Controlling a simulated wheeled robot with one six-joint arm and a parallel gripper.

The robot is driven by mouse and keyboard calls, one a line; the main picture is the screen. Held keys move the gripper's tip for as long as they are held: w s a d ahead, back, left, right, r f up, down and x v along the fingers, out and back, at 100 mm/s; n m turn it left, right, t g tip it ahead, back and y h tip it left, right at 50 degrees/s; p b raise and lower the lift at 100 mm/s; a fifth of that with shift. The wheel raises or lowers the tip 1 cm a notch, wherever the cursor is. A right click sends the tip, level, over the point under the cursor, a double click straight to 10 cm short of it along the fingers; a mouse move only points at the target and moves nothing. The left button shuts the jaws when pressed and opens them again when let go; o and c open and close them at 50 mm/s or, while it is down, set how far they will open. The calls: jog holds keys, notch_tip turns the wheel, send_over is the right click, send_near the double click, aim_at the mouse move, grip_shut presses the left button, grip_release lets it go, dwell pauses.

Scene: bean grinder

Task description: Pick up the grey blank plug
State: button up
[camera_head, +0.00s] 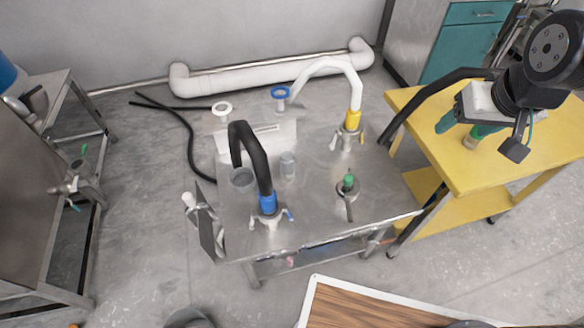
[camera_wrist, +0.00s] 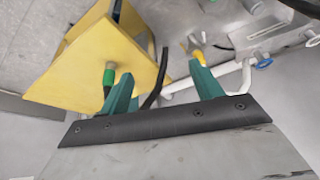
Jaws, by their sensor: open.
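A short grey cylinder (camera_head: 288,164), which looks like the grey blank plug, stands upright on the metal table (camera_head: 320,215) in the head view. It sits between the black hose with a blue collar (camera_head: 267,203) and the white hose with a yellow collar (camera_head: 353,118). I cannot make it out surely in the wrist view. My gripper (camera_head: 457,133) is above the yellow cart, to the right of the cylinder and well apart from it. In the wrist view its two green fingers (camera_wrist: 160,71) are spread with nothing between them.
The yellow cart (camera_head: 510,160) stands right of the metal table. A green-topped item (camera_wrist: 109,76) shows beside the left finger in the wrist view. A green-topped fitting (camera_head: 348,184) stands on the metal table. The arched hoses rise near the cylinder. A wooden-topped table (camera_head: 350,305) is in front.

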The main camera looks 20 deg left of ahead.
jog(key=w+a+f+n+t+y, duration=0.1)
jog(key=w+a+f, duration=0.4)
jog(key=w+a, duration=0.15)
jog(key=n+t+y, duration=0.3)
jog(key=n+y, duration=0.1)
send_over(290, 166)
jog(key=w+d, duration=0.2)
jog(key=d, duration=0.7)
notch_tip(290, 166, down, 17)
jog(key=s+a+f+y, duration=0.1)
jog(key=s+f, duration=0.1)
jog(key=f, duration=0.1)
jog(key=s+a+f+n+y, duration=0.1)
jog(key=a+f, duration=0.1)
jog(key=s+a+f+t+y, duration=0.1)
jog(key=s+a+f, duration=0.1)
jog(key=f, duration=0.1)
jog(key=shift+s+a+f, duration=0.25)
jog(key=shift+s+f, duration=0.05)
jog(key=shift+s, duration=0.05)
jog(key=shift+a+f, duration=0.15)
jog(key=x, duration=0.7)
jog(key=shift+w, duration=0.4)
jog(key=c, duration=1.4)
